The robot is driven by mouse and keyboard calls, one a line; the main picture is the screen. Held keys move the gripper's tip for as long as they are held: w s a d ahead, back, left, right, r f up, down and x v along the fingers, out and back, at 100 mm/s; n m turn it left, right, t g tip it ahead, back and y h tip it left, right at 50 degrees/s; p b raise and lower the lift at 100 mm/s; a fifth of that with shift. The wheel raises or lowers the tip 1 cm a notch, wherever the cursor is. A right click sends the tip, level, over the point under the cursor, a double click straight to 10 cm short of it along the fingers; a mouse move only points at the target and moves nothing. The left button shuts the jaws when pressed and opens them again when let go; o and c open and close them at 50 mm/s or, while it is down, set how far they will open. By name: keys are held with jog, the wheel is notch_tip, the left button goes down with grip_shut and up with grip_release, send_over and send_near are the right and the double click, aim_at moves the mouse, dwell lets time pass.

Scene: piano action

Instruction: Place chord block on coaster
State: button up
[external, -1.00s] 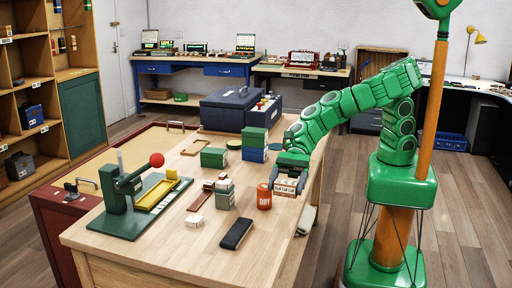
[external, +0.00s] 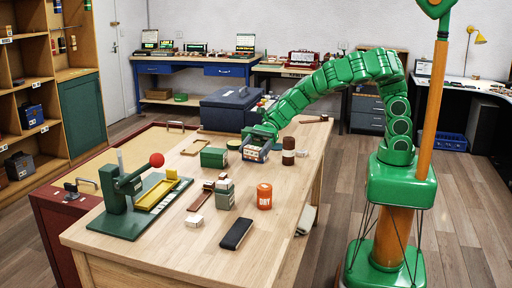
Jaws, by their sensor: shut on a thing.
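My gripper (external: 255,148) is shut on a small block with a pale, reddish labelled face (external: 257,143), which I take to be the chord block. It is over the back part of the wooden table, in front of the dark blue case. A flat round green disc (external: 234,145), likely a coaster, lies just left of my gripper, partly hidden. Whether the block is raised or touching something is unclear. My gripper and arm hide what lies directly behind them, including the place of a second disc.
The dark blue case (external: 232,110) is behind. An orange tin (external: 264,196), a dark oblong case (external: 236,233) and a green lever press (external: 124,200) occupy the table's front and left.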

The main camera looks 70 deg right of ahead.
jog(key=w+d+m+t+h, duration=0.1)
jog(key=w+d+m+t, duration=0.2)
jog(key=d, duration=2.5)
jog(key=s+d+m+t+h, duration=0.15)
jog(key=s+d, duration=0.45)
jog(key=d, duration=0.6)
jog(key=s+d+m+t+h, duration=0.1)
jog(key=s+d+m+t, duration=0.1)
jog(key=s+d, duration=0.65)
send_over(278, 146)
jog(key=shift+s+a+f, duration=0.1)
jog(key=shift+a+f, duration=0.05)
jog(key=shift+f, duration=6.6)
jog(key=shift+f, duration=0.1)
